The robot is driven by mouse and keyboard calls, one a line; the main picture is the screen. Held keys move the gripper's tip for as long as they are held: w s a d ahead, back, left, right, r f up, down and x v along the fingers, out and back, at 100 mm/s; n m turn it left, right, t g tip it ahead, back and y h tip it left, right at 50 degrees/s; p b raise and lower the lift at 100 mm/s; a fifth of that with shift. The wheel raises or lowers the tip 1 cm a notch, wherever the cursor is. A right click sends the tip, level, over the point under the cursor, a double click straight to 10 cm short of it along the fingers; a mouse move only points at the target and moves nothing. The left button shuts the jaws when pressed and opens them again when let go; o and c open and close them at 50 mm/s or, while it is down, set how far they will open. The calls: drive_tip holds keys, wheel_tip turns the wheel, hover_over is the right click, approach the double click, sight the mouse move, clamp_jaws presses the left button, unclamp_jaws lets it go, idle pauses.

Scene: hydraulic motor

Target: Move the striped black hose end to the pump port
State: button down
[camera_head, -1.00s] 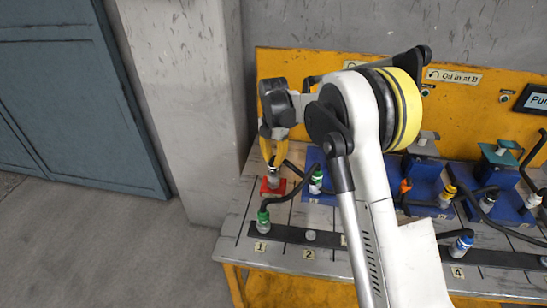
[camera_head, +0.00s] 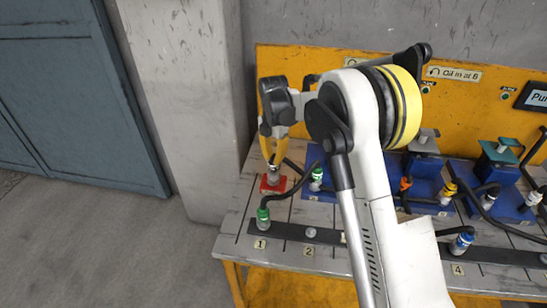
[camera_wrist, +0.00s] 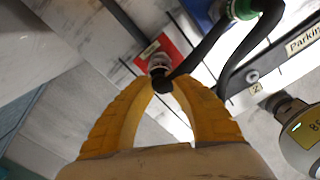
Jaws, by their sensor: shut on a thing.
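The striped black hose end (camera_wrist: 159,64) is between the yellow fingertips of my gripper (camera_wrist: 162,88) in the wrist view. Its silver and dark tip points at the red plate (camera_wrist: 150,50). In the head view my gripper (camera_head: 272,160) is shut at the hose end, just above the red plate (camera_head: 265,188) and its grey port (camera_head: 273,178). I cannot tell whether the tip touches that port. The black hose (camera_wrist: 212,40) runs from the fingertips up to the right. I cannot tell which port is the pump port.
A green-collared hose end (camera_head: 263,214) stands at spot 1 on the dark rail, and another green one (camera_head: 316,180) is close right of my gripper. Blue blocks (camera_head: 424,180) with hoses fill the right. The table's left part is mostly bare. A yellow panel (camera_head: 300,70) stands behind.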

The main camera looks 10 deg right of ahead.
drive_tip(key=shift+f+b, duration=0.35)
drive_tip(key=shift+f, duration=0.3)
drive_tip(key=c, duration=1.4)
unclamp_jaws()
drive_tip(key=shift+o, duration=0.2)
drive_tip(key=shift+r, duration=0.15)
wheel_tip(320, 180, up, 6)
drive_tip(key=p, duration=0.3)
drive_tip(key=shift+p, duration=0.3)
wheel_tip(320, 180, up, 12)
